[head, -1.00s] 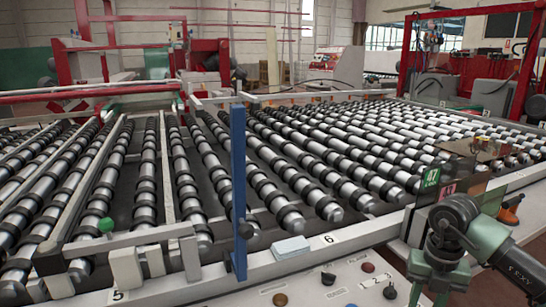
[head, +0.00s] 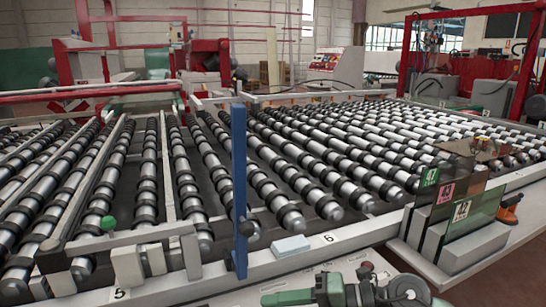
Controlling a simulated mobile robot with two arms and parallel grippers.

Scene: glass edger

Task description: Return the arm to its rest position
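One of my arms, in grey-green and dark grey, shows low at the bottom right of the head view, in front of the roller conveyor's front edge. My other arm and gripper are not in view either. Nothing is seen held.
The roller conveyor (head: 330,200) fills the middle. A blue post (head: 239,180) stands at its front rail, beside a pale blue block (head: 290,245).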

